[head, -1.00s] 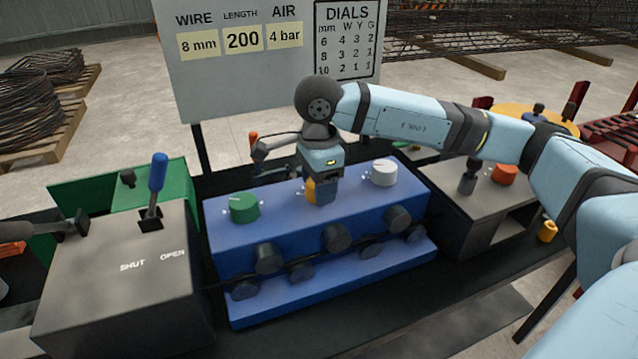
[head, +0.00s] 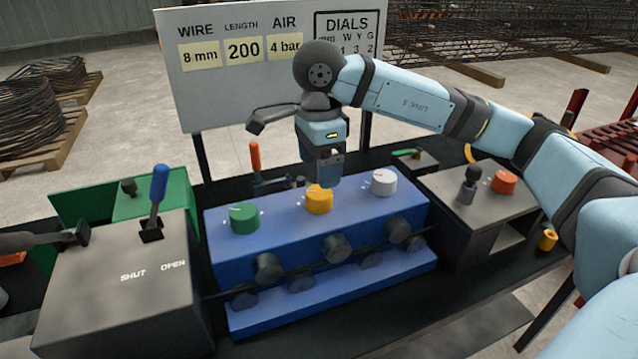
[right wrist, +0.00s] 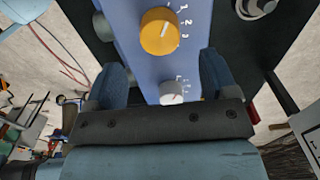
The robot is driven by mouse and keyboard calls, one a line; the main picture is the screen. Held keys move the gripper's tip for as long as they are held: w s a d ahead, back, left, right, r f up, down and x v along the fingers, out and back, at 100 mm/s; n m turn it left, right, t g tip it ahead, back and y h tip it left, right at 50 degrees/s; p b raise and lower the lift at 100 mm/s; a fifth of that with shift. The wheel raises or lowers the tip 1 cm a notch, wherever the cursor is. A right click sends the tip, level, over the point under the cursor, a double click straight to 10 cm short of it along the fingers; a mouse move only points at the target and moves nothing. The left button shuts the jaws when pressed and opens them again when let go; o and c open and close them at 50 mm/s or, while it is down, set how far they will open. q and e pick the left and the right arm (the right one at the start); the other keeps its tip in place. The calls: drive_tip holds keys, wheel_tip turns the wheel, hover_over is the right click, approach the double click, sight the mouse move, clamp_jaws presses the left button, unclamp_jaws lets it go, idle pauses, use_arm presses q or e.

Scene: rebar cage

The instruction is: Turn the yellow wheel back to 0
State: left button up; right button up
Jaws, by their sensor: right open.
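The yellow wheel (head: 319,200) is the middle dial on top of the blue box (head: 283,226). In the right wrist view the yellow wheel (right wrist: 160,32) has a pale pointer line and the numerals 1, 2, 3 beside it; I cannot tell exactly which mark the line meets. My right gripper (head: 322,182) is open and empty, just above and behind the wheel, with a small gap seemingly between them. In the right wrist view its two fingers (right wrist: 163,78) stand wide apart, and the wheel lies beyond them.
A green dial (head: 244,218) and a white dial (head: 383,181) flank the wheel. Black rollers (head: 336,247) line the box front. A grey box with a blue lever (head: 157,183) is at left. A red button (head: 503,181) is at right. A sign board (head: 225,90) stands behind.

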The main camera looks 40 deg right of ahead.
sight(319, 192)
wheel_tip(319, 192, up, 7)
idle(0.3)
idle(0.5)
